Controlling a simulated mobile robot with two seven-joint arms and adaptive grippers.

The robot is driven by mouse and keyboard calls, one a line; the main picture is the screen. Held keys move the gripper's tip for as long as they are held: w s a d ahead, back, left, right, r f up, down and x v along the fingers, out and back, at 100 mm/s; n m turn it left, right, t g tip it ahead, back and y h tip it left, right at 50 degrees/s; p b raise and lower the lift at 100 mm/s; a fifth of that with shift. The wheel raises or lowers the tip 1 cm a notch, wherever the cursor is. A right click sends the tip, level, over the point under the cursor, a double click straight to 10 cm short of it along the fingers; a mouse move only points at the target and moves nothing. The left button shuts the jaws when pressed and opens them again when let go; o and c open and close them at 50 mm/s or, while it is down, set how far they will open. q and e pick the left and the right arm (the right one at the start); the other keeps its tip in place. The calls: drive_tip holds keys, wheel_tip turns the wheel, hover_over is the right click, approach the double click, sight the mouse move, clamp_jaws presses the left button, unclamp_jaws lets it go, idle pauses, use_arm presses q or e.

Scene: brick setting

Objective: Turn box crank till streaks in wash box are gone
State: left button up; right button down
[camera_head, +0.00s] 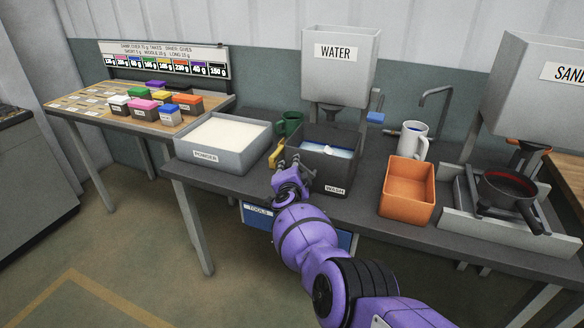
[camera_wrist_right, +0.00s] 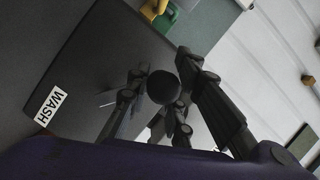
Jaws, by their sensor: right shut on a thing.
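The dark grey wash box (camera_head: 322,180) stands on the bench below the water tank, with its WASH label facing me. Pale bluish-white liquid (camera_head: 330,149) shows inside; whether it holds streaks is too small to tell. My right gripper (camera_head: 295,168) is at the left side of the box, shut on the crank, mostly hidden by the fingers. In the right wrist view a round dark crank knob (camera_wrist_right: 163,87) sits between the fingers, beside the box wall (camera_wrist_right: 100,60). My left gripper is not in view.
The grey powder tray (camera_head: 222,165) stands left of the wash box, with a green mug (camera_head: 290,122) and a yellow object (camera_head: 276,156) close by. An orange bin (camera_head: 408,190) and a white mug (camera_head: 413,140) stand right. A pan (camera_head: 507,190) is farther right.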

drive_tip(key=shift+s+d+f, duration=0.1)
drive_tip(key=shift+d+f, duration=0.2)
drive_tip(key=shift+f, duration=0.2)
drive_tip(key=c, duration=1.7)
unclamp_jaws()
drive_tip(key=shift+c, duration=0.2)
drive_tip(key=shift+o, duration=0.4)
drive_tip(key=shift+d+r, duration=0.1)
drive_tip(key=shift+r, duration=0.15)
drive_tip(key=shift+a+r, duration=0.15)
drive_tip(key=shift+a, duration=0.1)
